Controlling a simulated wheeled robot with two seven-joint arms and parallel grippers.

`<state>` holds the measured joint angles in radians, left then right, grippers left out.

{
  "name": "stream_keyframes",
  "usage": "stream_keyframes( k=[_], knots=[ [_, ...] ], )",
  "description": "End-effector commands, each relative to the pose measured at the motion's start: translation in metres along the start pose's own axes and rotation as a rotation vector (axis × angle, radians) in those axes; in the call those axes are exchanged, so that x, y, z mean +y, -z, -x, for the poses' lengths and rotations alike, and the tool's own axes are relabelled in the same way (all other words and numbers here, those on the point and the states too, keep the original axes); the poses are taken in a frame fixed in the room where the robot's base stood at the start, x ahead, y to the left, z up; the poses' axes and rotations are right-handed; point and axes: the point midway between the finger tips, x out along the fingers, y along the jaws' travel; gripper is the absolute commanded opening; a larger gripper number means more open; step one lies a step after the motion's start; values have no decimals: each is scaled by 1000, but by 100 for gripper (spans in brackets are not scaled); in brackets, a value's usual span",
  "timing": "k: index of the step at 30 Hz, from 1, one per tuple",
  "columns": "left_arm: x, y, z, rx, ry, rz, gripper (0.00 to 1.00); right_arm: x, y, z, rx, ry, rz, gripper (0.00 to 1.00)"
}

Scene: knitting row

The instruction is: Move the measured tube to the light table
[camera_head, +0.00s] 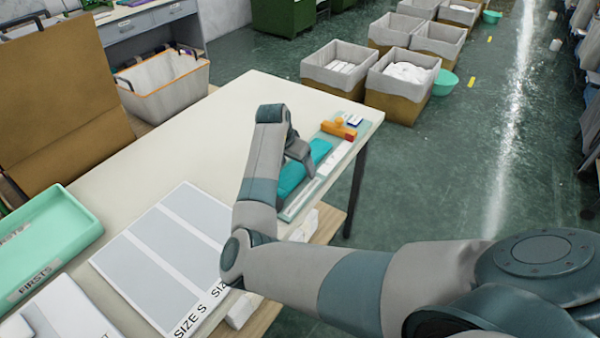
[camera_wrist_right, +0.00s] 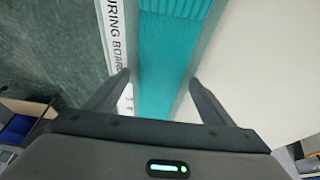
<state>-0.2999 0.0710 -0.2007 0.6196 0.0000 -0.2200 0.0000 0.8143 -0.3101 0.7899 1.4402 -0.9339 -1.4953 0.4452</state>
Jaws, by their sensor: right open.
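The teal knitted tube (camera_head: 319,151) lies lengthwise on the measuring board (camera_head: 333,163) at the table's right edge. My right gripper (camera_head: 302,160) is over the tube, pointing down. In the right wrist view the tube (camera_wrist_right: 166,70) runs between the two spread fingers of my right gripper (camera_wrist_right: 158,78), one on each side. Whether they touch it I cannot tell. A flat pale panel (camera_head: 150,265) with grey strips and "SIZE S" lettering lies nearer on the table; it looks like the light table. My right forearm hides part of its right side. My left gripper is out of view.
An orange block-like tool (camera_head: 338,129) sits at the board's far end. A mint tray (camera_head: 45,250) marked "FIRSTS" stands at the left. The cream tabletop (camera_head: 190,150) between is clear. Fabric-lined bins (camera_head: 400,85) stand on the floor beyond.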

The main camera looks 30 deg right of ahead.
Motion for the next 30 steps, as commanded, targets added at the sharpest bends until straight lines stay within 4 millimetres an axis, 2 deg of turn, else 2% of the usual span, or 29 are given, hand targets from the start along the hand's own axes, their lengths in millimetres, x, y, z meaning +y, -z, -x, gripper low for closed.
stream_keyframes(
  k=[15,18,21,23,30],
  knots=[
    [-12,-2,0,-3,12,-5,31,0,-1,0,0,0,0,77],
    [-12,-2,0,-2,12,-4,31,0,-1,0,0,0,0,53],
    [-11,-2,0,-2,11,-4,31,0,-1,0,0,0,0,33],
    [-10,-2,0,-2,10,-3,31,0,-1,0,0,0,0,29],
    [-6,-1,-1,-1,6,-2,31,0,0,0,0,0,0,29]
  ],
)
